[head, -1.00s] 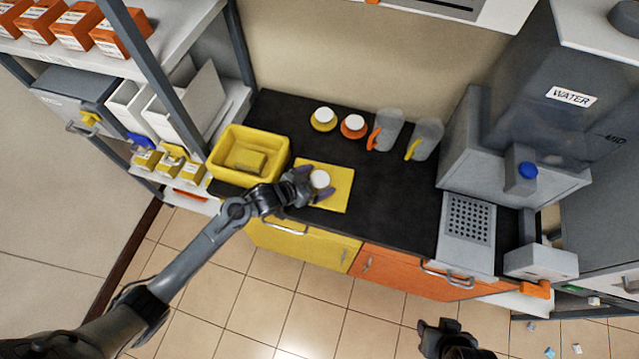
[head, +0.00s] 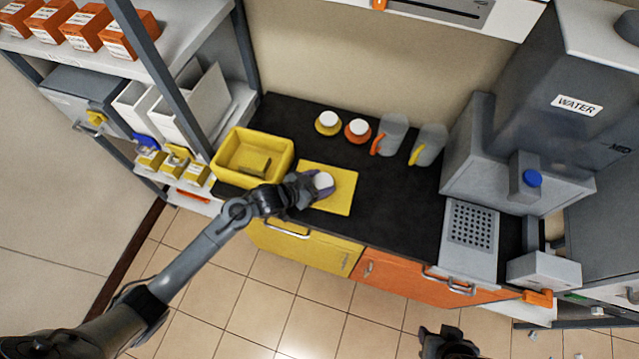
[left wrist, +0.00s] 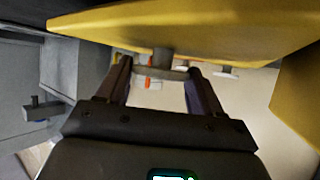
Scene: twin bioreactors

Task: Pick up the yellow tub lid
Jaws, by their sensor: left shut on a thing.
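My left gripper (head: 313,186) is shut on the knob, coming from the lid's left side. In the left wrist view, a yellow plate (left wrist: 190,25) fills the top, and a grey post and bar sit between my left fingertips (left wrist: 160,73). The open yellow tub (head: 225,176) stands just left of the lid. My right gripper (head: 445,343) is dark at the bottom edge, its jaws unclear.
Two white-topped cups on yellow (head: 328,123) and orange (head: 358,131) bases stand behind the lid. Two clear jugs (head: 391,133) (head: 428,146) are to their right. A grey water dispenser (head: 510,160) bounds the right, a shelf rack (head: 170,75) the left. Counter between lid and dispenser is clear.

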